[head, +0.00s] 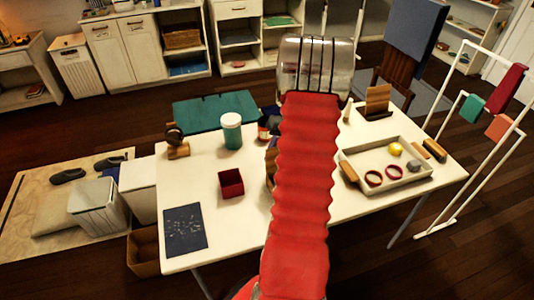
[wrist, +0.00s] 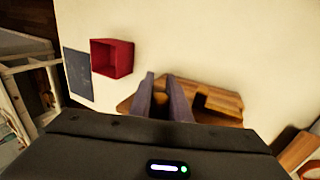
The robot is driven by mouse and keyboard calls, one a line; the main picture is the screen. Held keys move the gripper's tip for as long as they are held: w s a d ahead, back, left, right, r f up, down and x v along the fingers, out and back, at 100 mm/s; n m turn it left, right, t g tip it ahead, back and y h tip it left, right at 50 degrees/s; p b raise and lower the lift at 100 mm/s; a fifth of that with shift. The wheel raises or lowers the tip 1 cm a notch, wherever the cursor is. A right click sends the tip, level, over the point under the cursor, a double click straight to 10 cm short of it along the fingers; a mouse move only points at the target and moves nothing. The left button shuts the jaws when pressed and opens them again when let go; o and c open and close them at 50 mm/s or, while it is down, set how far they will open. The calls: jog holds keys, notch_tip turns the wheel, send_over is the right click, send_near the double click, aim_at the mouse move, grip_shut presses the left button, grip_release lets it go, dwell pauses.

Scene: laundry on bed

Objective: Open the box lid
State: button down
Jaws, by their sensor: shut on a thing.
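A wooden box (wrist: 222,104) lies under my gripper (wrist: 161,80) in the wrist view, with a notch or darker step on its top. The two grey fingers stand close together over its left part, shut on a small orange-brown wooden piece (wrist: 160,99) between them. Whether this piece is a knob or the edge of the lid I cannot tell. In the head view only a sliver of the wooden box (head: 270,168) shows left of my red arm, and the fingers are hidden behind the arm.
On the white table (head: 185,262), a small open red box (head: 231,183) and a dark blue sheet (head: 185,228) lie to the left. A white tray (head: 402,180) with rings and a yellow ball is at right.

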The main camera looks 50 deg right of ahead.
jog(key=shift+s+d+f+g+y, duration=0.1)
jog(key=shift+f+g+y, duration=0.2)
jog(key=shift+f+g, duration=0.1)
jog(key=shift+w+a, duration=0.2)
jog(key=shift+w, duration=0.05)
jog(key=c, duration=2)
grip_release()
jog(key=o, duration=0.3)
jog(key=shift+w+d+r, duration=0.1)
jog(key=shift+r, duration=0.05)
jog(key=shift+o, duration=0.2)
jog(key=shift+r, duration=0.1)
jog(key=v, duration=1.3)
jog(key=shift+d+r, duration=0.2)
jog(key=shift+d, duration=0.05)
